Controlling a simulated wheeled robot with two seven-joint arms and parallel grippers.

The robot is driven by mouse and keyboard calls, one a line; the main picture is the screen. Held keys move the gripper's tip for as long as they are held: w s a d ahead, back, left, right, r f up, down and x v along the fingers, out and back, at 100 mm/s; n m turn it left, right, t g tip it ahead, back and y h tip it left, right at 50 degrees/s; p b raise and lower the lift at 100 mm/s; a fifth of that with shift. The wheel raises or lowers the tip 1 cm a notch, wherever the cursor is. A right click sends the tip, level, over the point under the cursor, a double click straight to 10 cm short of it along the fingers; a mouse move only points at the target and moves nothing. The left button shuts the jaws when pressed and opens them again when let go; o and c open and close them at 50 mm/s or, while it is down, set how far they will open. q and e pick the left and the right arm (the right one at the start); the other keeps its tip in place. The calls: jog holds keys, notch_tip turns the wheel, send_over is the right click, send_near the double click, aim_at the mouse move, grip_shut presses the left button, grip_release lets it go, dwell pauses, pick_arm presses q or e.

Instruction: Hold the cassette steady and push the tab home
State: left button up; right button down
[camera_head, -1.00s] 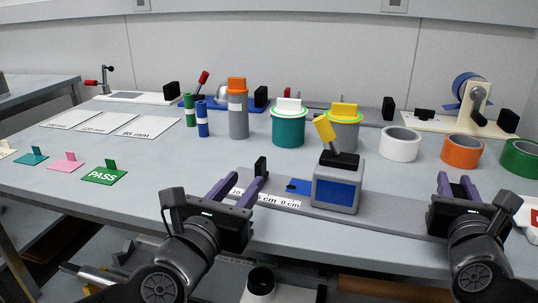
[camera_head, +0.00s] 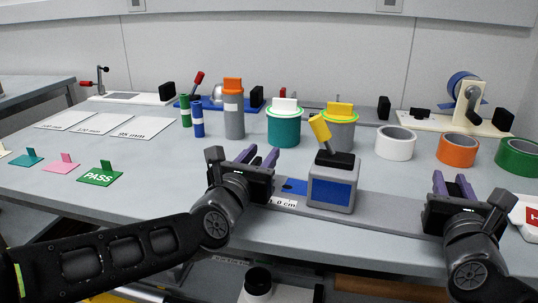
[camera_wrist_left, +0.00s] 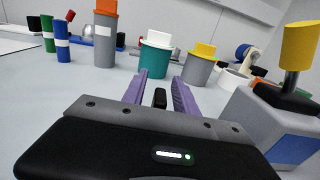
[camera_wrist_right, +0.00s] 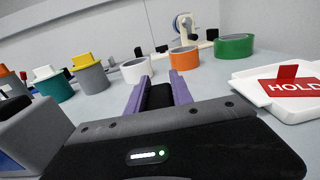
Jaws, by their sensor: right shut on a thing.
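A long grey base (camera_head: 385,214) lies along the front of the table. On it stands a grey block with a blue front face (camera_head: 333,190) and a yellow-handled lever (camera_head: 319,127), tilted left. A flat blue piece (camera_head: 294,186) lies left of the block. I cannot tell which part is the cassette or the tab. My left gripper (camera_head: 263,157) is open at the base's left end, with a black post (camera_wrist_left: 160,98) between its purple fingers and gaps beside it. My right gripper (camera_head: 451,182) is shut on the black post (camera_wrist_right: 160,97) at the right end.
Behind stand a teal pot (camera_head: 283,128), a grey pot with a yellow top (camera_head: 338,132) and a grey cylinder with an orange cap (camera_head: 234,112). White (camera_head: 395,143), orange (camera_head: 458,150) and green (camera_head: 518,157) rolls are at right.

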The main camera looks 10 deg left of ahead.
pick_arm(q)
grip_shut()
dwell(0.4)
dwell(1.1)
